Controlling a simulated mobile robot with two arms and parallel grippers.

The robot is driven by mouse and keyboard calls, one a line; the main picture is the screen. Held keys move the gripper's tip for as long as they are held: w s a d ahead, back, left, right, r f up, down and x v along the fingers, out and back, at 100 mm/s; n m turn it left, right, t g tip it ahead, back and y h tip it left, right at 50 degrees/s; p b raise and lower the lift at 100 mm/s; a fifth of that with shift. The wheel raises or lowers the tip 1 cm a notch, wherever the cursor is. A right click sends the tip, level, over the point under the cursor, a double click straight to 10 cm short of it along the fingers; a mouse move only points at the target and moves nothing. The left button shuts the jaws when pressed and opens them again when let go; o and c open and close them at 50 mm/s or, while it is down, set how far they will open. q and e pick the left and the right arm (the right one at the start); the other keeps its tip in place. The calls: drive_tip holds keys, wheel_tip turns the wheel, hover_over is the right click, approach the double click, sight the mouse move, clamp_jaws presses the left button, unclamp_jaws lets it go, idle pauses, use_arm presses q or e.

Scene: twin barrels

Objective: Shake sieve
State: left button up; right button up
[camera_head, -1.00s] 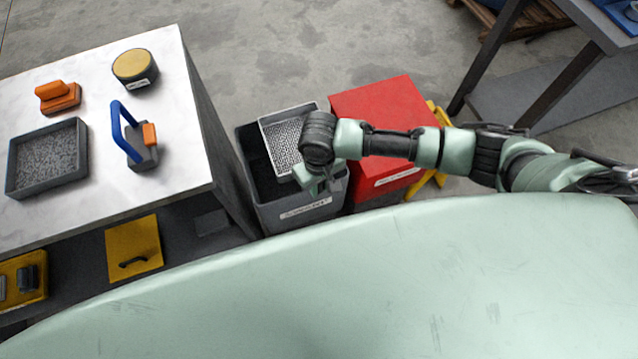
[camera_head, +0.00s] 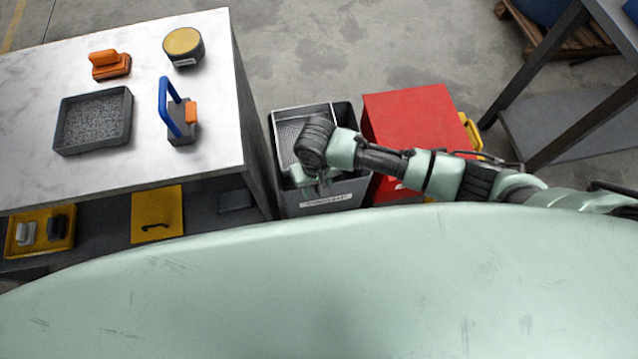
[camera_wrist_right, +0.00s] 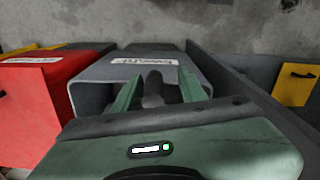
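The sieve (camera_head: 287,130), a light-framed tray with a fine mesh, sits at the top of the dark grey bin (camera_head: 335,200), toward its left side in the head view. My right gripper (camera_head: 312,182) is over the bin's near part, at the sieve's near end. In the right wrist view, a dark rounded handle (camera_wrist_right: 153,88) lies between the two green fingers of my right gripper (camera_wrist_right: 158,90). The gripper appears shut on this sieve handle, and the sieve moves with it. The bin's labelled front (camera_wrist_right: 145,61) is also there. My wrist hides part of the mesh. My left gripper is not in view.
A red box (camera_head: 415,115) stands right beside the bin. A grey table (camera_head: 585,110) stands at right.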

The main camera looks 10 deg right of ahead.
drive_tip(key=shift+d, duration=0.1)
wheel_tip(320, 180, up, 8)
drive_tip(key=shift+f, duration=0.1)
idle(0.4)
idle(0.5)
